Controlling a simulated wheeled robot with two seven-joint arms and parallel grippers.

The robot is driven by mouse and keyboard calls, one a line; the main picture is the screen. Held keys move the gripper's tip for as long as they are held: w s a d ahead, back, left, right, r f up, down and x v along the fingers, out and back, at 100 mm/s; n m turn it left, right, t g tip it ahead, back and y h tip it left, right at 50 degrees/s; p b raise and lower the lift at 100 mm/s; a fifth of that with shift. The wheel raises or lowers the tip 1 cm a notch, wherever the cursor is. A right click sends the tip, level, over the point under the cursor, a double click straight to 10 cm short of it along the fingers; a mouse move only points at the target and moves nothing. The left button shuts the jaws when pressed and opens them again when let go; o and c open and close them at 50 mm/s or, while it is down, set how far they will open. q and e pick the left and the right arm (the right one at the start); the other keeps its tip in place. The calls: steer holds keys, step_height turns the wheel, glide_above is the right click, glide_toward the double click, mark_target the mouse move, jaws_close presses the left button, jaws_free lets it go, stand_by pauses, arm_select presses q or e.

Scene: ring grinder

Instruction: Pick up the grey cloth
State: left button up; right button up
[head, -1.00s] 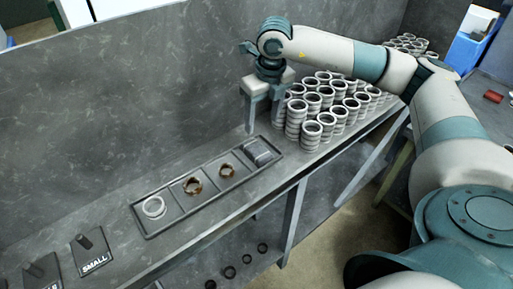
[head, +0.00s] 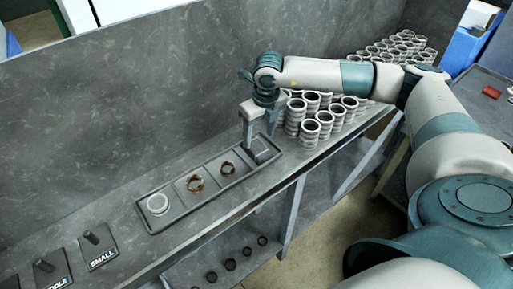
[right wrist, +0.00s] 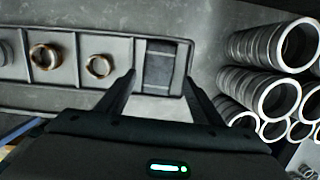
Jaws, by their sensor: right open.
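The grey cloth (head: 264,154) lies folded in the right-end compartment of the long grey tray (head: 178,213) on the bench. In the right wrist view the cloth (right wrist: 158,62) shows as a dark grey block with a lighter band. My right gripper (head: 259,138) is open and points down just above that end of the tray. In the right wrist view its two fingers (right wrist: 160,80) stand apart, one on each side of the cloth's near edge, with nothing held. My left gripper is not in view.
The tray's other compartments hold two brown rings (head: 195,184) and a pale ring (head: 157,204). Stacks of metal rings (head: 318,122) stand close to the right of my gripper. A grey wall rises behind the bench. Labelled pegs (head: 96,242) stand at the lower left.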

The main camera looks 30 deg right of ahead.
mark_target(256, 146)
steer(key=shift+w+a+f+p, duration=0.1)
steer(key=shift+w+f+p, duration=0.05)
steer(key=shift+f+p, duration=0.45)
steer(key=f+p, duration=0.1)
steer(key=f, duration=0.1)
steer(key=shift+w+f+p, duration=0.2)
steer(key=shift+f+p, duration=0.15)
steer(key=shift+f, duration=0.45)
steer(key=shift+w, duration=0.1)
steer(key=shift+c, duration=0.3)
steer(key=c, duration=0.7)
